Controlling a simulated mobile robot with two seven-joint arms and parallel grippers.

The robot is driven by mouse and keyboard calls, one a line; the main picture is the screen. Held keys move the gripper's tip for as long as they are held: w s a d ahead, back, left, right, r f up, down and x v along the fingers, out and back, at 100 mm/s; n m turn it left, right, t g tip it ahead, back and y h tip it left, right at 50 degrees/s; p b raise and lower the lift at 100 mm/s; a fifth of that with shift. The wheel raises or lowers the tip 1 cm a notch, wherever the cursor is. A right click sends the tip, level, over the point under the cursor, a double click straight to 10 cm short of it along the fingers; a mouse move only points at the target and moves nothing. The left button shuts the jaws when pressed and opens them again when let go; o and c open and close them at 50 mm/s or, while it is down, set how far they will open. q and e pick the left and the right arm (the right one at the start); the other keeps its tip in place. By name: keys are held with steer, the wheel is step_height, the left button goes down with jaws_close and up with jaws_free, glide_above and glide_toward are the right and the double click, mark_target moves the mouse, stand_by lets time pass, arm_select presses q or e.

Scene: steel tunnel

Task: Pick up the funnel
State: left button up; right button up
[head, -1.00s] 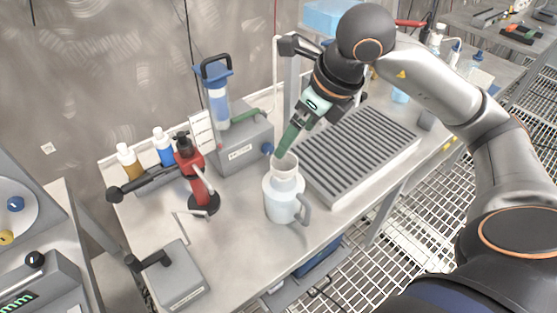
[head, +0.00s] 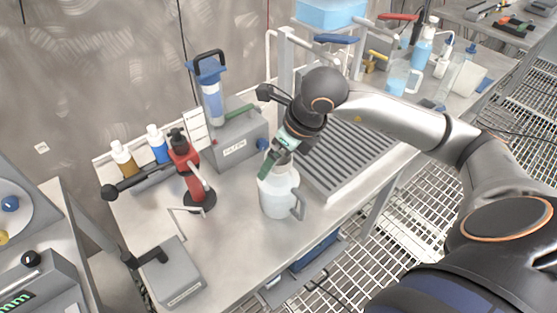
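A white jug (head: 279,198) with a handle on its right side stands upright on the steel bench. Its narrower upper part, white and round, sits at the jug's top; I cannot tell whether this is the funnel or the jug's own neck. I cannot tell whether the fingers are apart or closed on anything. My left gripper is not in view.
A ribbed grey tray (head: 345,160) lies right of the jug. A grey block (head: 170,272) sits at front left.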

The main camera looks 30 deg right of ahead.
steer(key=shift+c, duration=0.4)
steer(key=c, duration=1.2)
steer(key=shift+r, duration=0.1)
steer(key=shift+c, duration=0.2)
steer(key=shift+r, duration=0.55)
steer(key=shift+d+r, duration=0.2)
steer(key=shift+r, duration=1)
arm_select(q)
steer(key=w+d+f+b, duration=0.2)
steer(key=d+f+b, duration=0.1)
steer(key=b, duration=0.5)
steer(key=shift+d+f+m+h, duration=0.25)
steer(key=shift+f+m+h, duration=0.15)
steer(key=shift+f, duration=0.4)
arm_select(e)
steer(key=s+d+r, duration=0.9)
steer(key=s, duration=0.1)
steer(key=shift+s+r, duration=0.2)
steer(key=shift+s, duration=0.1)
